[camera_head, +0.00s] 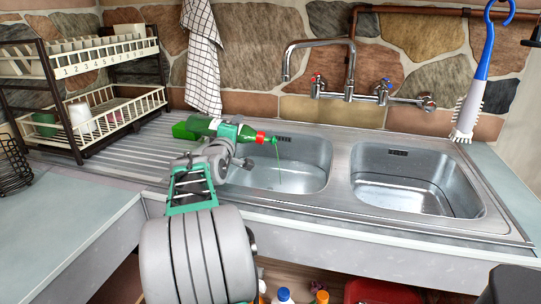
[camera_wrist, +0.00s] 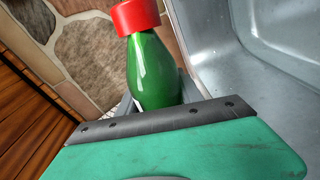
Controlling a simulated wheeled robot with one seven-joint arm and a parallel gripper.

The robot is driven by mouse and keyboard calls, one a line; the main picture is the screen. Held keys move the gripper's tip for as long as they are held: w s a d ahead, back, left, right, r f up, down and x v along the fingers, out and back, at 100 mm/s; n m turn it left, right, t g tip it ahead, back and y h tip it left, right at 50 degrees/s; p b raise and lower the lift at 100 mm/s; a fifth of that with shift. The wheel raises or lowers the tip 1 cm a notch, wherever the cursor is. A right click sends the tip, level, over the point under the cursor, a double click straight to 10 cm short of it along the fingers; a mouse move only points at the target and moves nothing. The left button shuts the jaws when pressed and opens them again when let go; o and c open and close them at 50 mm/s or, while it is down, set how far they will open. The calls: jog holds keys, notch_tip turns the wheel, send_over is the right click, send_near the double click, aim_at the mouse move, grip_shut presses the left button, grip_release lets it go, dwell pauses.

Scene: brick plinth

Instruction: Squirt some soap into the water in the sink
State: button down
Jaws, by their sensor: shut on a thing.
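A green soap bottle (camera_head: 203,127) with a red cap lies on its side in my gripper (camera_head: 233,129), above the left edge of the left sink basin. Its red cap and green spout point right, over the basin. A thin green stream runs down from the spout toward the water in the left basin (camera_head: 300,150). My gripper is shut around the bottle; the fingertips are partly hidden by it. In the wrist view, the bottle (camera_wrist: 152,75) stands out beyond the gripper, its red cap near the top edge.
A dish rack (camera_head: 80,111) with cups stands at the left. A chequered towel (camera_head: 203,60) hangs behind my gripper. The tap (camera_head: 349,75) rises behind the basins. The right basin (camera_head: 410,165) is clear.

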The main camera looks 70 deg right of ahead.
jog(key=shift+s+f+m+b, duration=0.2)
jog(key=shift+f+m+b, duration=0.15)
jog(key=shift+m+b, duration=0.55)
dwell(1.2)
